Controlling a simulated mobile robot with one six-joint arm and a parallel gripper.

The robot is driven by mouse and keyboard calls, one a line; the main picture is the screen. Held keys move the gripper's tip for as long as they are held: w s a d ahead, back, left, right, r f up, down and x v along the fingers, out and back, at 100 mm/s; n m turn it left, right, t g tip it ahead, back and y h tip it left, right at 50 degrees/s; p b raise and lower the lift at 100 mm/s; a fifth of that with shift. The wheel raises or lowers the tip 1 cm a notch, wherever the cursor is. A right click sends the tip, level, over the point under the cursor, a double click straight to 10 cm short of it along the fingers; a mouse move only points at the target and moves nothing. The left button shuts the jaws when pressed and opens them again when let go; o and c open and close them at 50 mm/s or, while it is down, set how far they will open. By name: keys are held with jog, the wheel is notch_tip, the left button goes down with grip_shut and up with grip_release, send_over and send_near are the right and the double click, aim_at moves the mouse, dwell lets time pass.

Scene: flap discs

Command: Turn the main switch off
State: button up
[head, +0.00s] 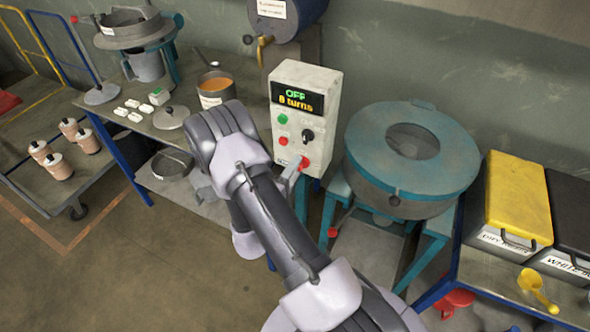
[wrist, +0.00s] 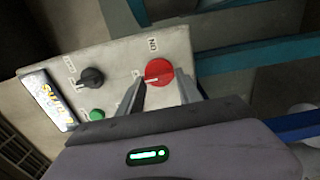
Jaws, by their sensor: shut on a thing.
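In the head view my arm hides part of the box's lower left.
A black selector (wrist: 92,77) and a green button (wrist: 97,115) sit near the knob. A round teal-rimmed machine (head: 412,150) stands close to the box's right. A pot of orange contents (head: 215,88) and a lid (head: 171,117) are on the bench to the left.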

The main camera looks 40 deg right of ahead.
jog(key=o, duration=1.4)
jog(key=shift+a, duration=0.1)
jog(key=p+v, duration=0.3)
jog(key=v, duration=1.4)
jog(key=shift+s+a, duration=0.15)
jog(key=shift+s, duration=0.05)
